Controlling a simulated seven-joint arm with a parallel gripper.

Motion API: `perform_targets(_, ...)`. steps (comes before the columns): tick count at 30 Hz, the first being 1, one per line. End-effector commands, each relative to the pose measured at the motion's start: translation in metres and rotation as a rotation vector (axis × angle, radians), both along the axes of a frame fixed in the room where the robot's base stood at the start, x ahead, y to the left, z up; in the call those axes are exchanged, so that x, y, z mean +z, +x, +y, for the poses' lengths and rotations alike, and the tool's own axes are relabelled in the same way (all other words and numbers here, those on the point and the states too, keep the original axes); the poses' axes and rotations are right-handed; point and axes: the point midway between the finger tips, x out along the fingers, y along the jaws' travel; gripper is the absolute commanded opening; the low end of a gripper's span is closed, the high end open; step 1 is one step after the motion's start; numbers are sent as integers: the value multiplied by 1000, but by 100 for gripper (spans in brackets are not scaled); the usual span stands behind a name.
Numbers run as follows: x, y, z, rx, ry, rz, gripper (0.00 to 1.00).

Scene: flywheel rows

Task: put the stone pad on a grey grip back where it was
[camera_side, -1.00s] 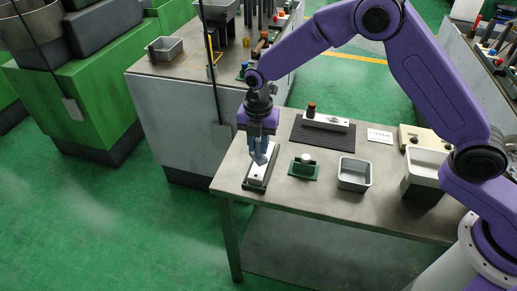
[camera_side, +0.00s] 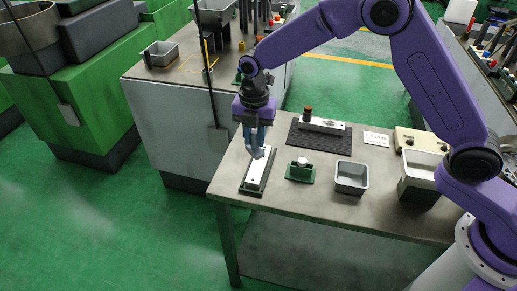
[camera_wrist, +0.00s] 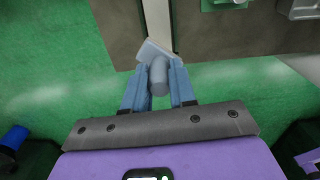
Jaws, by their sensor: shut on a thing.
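My gripper (camera_side: 256,146) is shut on the grey grip (camera_wrist: 159,76) of the stone pad. The pale grey pad (camera_wrist: 152,51) shows just past the fingertips in the wrist view and sits tilted there. In the side view the small pad (camera_side: 259,153) is below the fingers, over the far end of a long dark base with a white strip (camera_side: 257,173). Whether the pad touches the strip cannot be told. A green holder with a white knob (camera_side: 301,170) stands to the right of the base.
A grey bin (camera_side: 352,178) stands right of the green holder. Behind are a dark ribbed mat (camera_side: 300,138), a metal block with a brown knob (camera_side: 322,125) and a white card (camera_side: 376,139). A white tray (camera_side: 420,168) is further right. The table's left edge is close to the base.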

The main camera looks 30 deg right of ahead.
Motion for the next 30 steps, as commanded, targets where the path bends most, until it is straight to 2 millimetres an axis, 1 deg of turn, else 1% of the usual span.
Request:
perform_targets(7, 0, 0, -1, -2, 0, 0, 0)
perform_targets(9, 0, 1, -6, -13, -1, 1, 0)
perform_targets(11, 0, 2, -17, -33, 0, 0, 0)
perform_targets(14, 0, 4, -46, -92, -1, 1, 0)
perform_targets(17, -1, 3, -88, -178, 0, 1, 0)
perform_targets(18, -1, 1, -107, -218, -1, 1, 0)
perform_targets(20, -2, -4, -135, -277, 0, 1, 0)
perform_targets(21, -2, -8, -153, -316, 0, 1, 0)
perform_targets(23, -3, -15, -181, -378, 0, 1, 0)
perform_targets(24, -3, -21, -198, -418, 0, 1, 0)
perform_targets(26, -4, -31, -225, -479, 0, 1, 0)
perform_targets(27, -4, -39, -241, -521, 0, 1, 0)
perform_targets(30, -6, -61, -279, -617, 1, 1, 0)
